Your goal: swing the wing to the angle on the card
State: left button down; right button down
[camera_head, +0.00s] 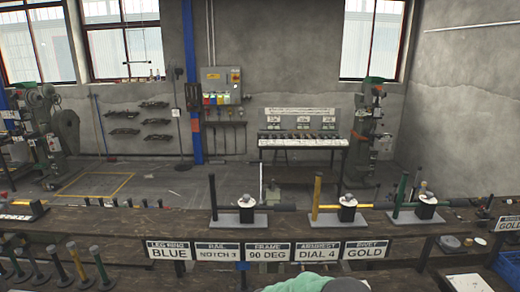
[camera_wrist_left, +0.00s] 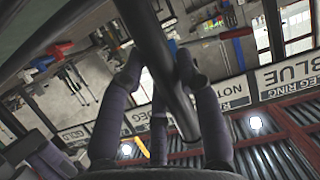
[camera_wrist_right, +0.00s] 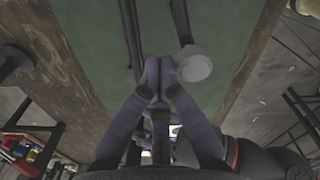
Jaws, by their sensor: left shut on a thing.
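The card reading FRAME 90 DEG (camera_head: 268,252) hangs on the bench front among other cards. My left gripper (camera_wrist_left: 160,68) is shut around a long dark tube (camera_wrist_left: 150,35) that crosses the left wrist view at a slant. I cannot tell for sure whether this tube is the wing. My right gripper (camera_wrist_right: 157,65) has its fingertips together, with nothing visible between them. It is over a green surface (camera_wrist_right: 95,30). Dark bars (camera_wrist_right: 131,35) and a round grey knob (camera_wrist_right: 195,66) lie just beyond its tips. Neither gripper shows in the head view.
Several posts on grey bases (camera_head: 240,219) stand along the wooden bench (camera_head: 150,217). A green and a dark part (camera_head: 300,285) show at the bottom edge. Machines (camera_head: 365,130) stand farther back.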

jog(key=shift+s, duration=0.75)
jog(key=shift+s+d, duration=0.25)
jog(key=shift+s, duration=0.75)
jog(key=shift+s+d, duration=0.3)
jog(key=shift+s, duration=0.4)
dwell(0.5)
jog(key=shift+s+d, duration=0.4)
jog(key=shift+s, duration=0.35)
jog(key=shift+s+d, duration=0.1)
jog(key=shift+s, duration=0.05)
